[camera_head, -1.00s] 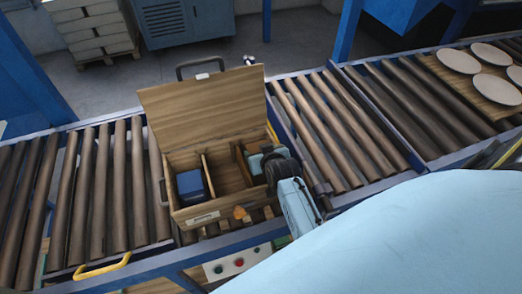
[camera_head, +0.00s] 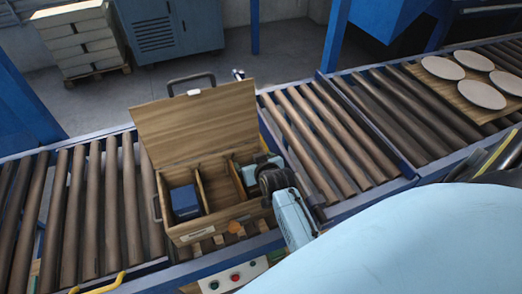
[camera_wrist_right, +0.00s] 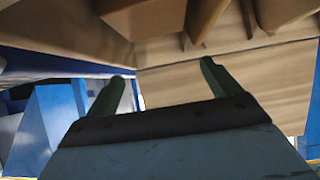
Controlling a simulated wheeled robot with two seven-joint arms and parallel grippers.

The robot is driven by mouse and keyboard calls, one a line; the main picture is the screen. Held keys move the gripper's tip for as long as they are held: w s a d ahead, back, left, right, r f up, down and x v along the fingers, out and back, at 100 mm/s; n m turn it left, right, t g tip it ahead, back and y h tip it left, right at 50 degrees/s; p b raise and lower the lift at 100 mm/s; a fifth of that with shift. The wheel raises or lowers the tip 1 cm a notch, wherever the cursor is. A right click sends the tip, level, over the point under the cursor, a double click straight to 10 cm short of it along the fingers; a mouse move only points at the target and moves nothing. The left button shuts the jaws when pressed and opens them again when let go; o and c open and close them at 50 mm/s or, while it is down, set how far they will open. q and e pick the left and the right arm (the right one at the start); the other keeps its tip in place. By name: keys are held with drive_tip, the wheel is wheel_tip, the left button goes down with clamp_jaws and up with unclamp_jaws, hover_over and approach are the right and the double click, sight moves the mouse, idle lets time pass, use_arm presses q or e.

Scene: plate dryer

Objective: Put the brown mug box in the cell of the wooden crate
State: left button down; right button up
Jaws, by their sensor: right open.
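The wooden crate (camera_head: 203,232) stands on the roller conveyor with its lid (camera_head: 195,125) raised and dividers splitting it into cells. A dark blue box (camera_head: 185,202) sits in its left cell. The middle cell looks empty. My right gripper (camera_head: 258,168) is at the right end of the crate, partly hidden by my own wrist. The right wrist view shows its two green fingers (camera_wrist_right: 160,88) apart with nothing between them, and crate panels beyond. I cannot clearly make out a brown mug box; the right cell is partly covered by my arm. My left gripper is not in view.
Rollers (camera_head: 325,145) run right of the crate and more rollers (camera_head: 95,210) run left. White plates (camera_head: 481,94) lie on a board at the far right. A control panel with buttons (camera_head: 235,277) sits below the crate. Blue posts stand behind.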

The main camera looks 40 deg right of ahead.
drive_tip(key=v, duration=1.1)
drive_tip(key=shift+s+a+p, duration=0.15)
drive_tip(key=shift+s+p, duration=0.1)
drive_tip(key=shift+p, duration=0.1)
